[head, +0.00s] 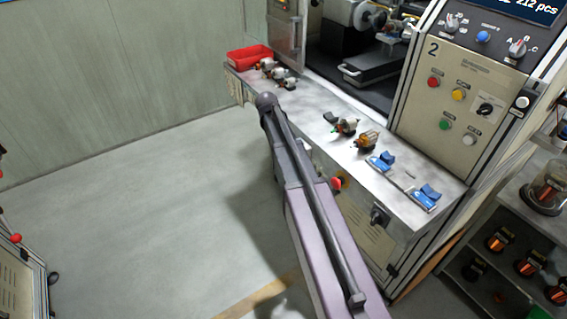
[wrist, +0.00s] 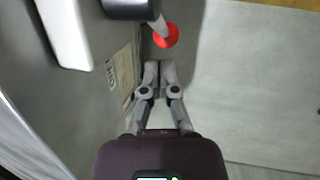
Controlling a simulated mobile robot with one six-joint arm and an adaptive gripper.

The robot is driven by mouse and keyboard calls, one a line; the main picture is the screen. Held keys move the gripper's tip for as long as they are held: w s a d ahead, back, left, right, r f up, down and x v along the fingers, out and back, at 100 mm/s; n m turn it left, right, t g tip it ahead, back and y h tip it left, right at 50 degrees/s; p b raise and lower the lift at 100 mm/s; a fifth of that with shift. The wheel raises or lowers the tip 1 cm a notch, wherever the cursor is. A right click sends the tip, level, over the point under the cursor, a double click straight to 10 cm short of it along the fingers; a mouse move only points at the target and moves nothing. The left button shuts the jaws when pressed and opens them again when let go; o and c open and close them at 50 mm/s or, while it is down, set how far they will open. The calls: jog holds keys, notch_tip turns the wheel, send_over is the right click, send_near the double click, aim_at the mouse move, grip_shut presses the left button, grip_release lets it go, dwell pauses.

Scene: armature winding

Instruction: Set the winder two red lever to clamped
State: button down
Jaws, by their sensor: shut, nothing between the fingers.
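The red lever's round end (wrist: 166,36) shows in the wrist view, on a short pale shaft that comes from a dark rounded housing (wrist: 130,8). My gripper (wrist: 160,66) is shut and empty. Its fingertips appear just below the red end in the picture, and I cannot tell whether they touch it. My gripper is hidden in the head view. The clamp's state is unclear.
The winder's bench top (head: 315,105) holds armatures (head: 346,127), blue-padded fixtures (head: 382,160) and a red tray (head: 250,56). A dark switch (head: 380,215) sticks out of its front. A spool shelf (head: 490,270) stands at right.

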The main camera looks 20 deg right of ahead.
jog(key=w+a+f+m+t+h+b, duration=0.1)
jog(key=a+f+m+t+h+b, duration=0.1)
jog(key=h+b, duration=0.5)
jog(key=w+a+f+m+t+h+b, duration=0.2)
jog(key=a+h+b, duration=0.4)
jog(key=b, duration=0.8)
jog(key=shift+w+a+f+m+h, duration=0.35)
jog(key=shift+f+m+h, duration=0.35)
jog(key=shift+m, duration=0.4)
jog(key=shift+d, duration=0.1)
jog(key=s+d+f+b, duration=0.1)
jog(key=s+d+b, duration=0.1)
jog(key=d, duration=0.7)
jog(key=shift+s+f, duration=0.15)
jog(key=shift+f, duration=0.25)
